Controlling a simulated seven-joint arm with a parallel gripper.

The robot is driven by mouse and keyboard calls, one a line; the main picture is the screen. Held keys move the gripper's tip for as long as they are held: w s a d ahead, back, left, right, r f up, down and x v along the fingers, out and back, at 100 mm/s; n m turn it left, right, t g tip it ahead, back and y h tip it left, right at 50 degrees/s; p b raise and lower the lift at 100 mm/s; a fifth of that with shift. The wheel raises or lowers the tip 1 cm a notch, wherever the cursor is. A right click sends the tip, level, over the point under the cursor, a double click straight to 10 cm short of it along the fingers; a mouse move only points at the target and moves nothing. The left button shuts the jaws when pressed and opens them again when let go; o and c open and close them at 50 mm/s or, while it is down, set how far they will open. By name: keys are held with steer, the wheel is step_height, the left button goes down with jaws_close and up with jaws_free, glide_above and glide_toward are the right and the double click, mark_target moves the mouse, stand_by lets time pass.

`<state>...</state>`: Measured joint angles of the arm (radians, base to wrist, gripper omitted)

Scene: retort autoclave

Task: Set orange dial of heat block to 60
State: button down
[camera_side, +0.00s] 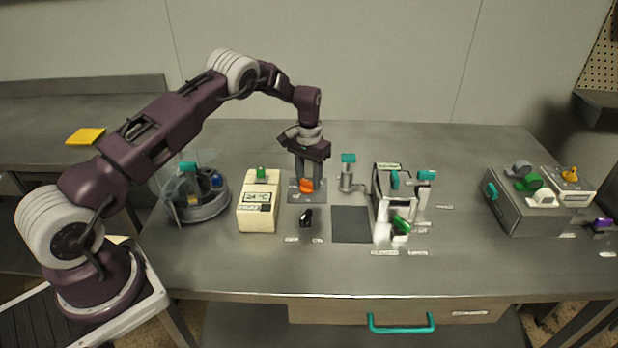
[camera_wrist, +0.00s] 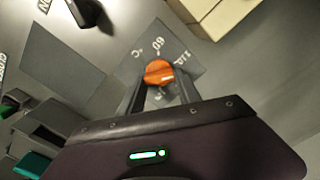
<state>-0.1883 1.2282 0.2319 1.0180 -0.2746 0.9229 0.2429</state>
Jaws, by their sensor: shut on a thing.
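The orange dial (camera_side: 307,186) sits on a flat grey plate (camera_side: 293,197) right of a cream box (camera_side: 257,219). The box display seems to read 24 °C. I cannot tell from the views whether this box is the heat block. My gripper (camera_side: 306,180) points down with its fingers shut on the dial. In the wrist view the orange dial (camera_wrist: 159,72) is between the fingertips of my gripper (camera_wrist: 160,79). A printed 60 shows above the dial, with other marks around it, partly hard to read. A pale mark shows on the dial's lower right; its exact pointing is unclear.
A black knob (camera_side: 306,217) stands in front of the plate. A teal-topped post (camera_side: 348,172) and a white device with teal and green handles (camera_side: 388,207) stand to the right. A round glass-lidded vessel (camera_side: 197,205) is at left. The front table strip is clear.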

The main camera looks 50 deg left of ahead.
mark_target(306, 180)
steer(key=n, duration=0.4)
steer(key=shift+a+n, duration=0.1)
steer(key=shift+n, duration=0.2)
steer(key=n, duration=0.3)
steer(key=shift+s+n, duration=0.1)
steer(key=shift+n, duration=0.3)
steer(key=n, duration=0.4)
steer(key=shift+a, duration=0.1)
steer(key=shift+s+n, duration=0.1)
steer(key=shift+n, duration=1.5)
steer(key=c, duration=0.8)
jaws_free()
steer(key=shift+c, duration=0.2)
step_height(306, 180, up, 7)
steer(key=shift+r, duration=0.1)
